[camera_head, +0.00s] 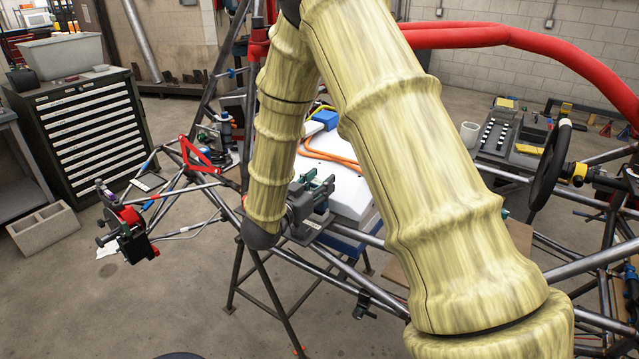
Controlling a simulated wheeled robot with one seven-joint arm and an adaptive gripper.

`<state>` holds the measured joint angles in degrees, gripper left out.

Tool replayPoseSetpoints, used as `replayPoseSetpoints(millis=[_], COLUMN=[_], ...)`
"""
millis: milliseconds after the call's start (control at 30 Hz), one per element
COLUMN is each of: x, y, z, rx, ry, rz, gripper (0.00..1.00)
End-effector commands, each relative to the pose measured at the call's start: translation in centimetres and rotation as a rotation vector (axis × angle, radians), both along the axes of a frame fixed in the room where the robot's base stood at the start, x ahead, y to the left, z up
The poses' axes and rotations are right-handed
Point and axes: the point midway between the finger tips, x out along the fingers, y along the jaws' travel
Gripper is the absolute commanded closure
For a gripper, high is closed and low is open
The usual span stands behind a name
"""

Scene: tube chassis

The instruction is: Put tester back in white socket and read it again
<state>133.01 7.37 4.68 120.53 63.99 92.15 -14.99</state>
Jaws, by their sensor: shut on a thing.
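My arm in its yellow sleeve crosses the middle of the view and bends down to a dark rounded joint (262,236). I cannot pick out the tester or the white socket. A white housing (340,180) with orange cables (330,155) and a blue block (326,119) lies behind the forearm, partly hidden by my arm.
Chassis tubes (335,282) run across the front on dark stands. A red and black assembly (130,222) sits at the left tube end. A steering wheel (549,167) and a grey tray (497,138) are at right.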

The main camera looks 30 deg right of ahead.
Motion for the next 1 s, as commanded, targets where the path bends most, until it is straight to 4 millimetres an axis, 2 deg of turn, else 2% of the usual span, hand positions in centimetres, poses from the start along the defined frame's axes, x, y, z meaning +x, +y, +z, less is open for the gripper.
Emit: replayPoseSetpoints(millis=[533,567,600,1000], x=[0.01,0.01,0.01,-0.13], y=[0.0,0.0,0.0,0.4], z=[-0.85,-0.77,-0.77,-0.79], rx=[-0.001,-0.001,-0.001,0.0], ry=[0.0,-0.001,-0.001,0.0], rz=[0.0,0.0,0.0,0.001], gripper=[1.0,0.55,0.51,0.51])
